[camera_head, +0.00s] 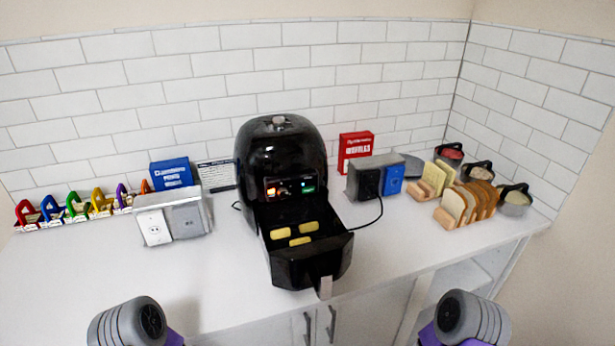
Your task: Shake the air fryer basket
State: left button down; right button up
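The black air fryer (281,150) stands on the white counter against the tiled wall, with small lights lit on its front panel. Its black basket (312,269) is pulled out toward me and still sits in the front of the fryer body. Several yellow pieces of food (301,240) lie inside the basket. A light-coloured handle (325,288) sticks out at the basket's front, over the counter's front edge. Only grey and purple parts of my two arms show at the bottom left and bottom right. Neither gripper is in view.
An outlet box (172,220) stands left of the fryer, and a grey and blue box (376,177) with a cord stands right. Bread slices in a rack (466,204) and small pots (515,201) are farther right. Colourful clips (75,206) line the left. The counter's front left is clear.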

aim_at(316, 263)
jog(key=z, duration=1.6)
jog(key=k, duration=0.75)
jog(key=u, duration=1.5)
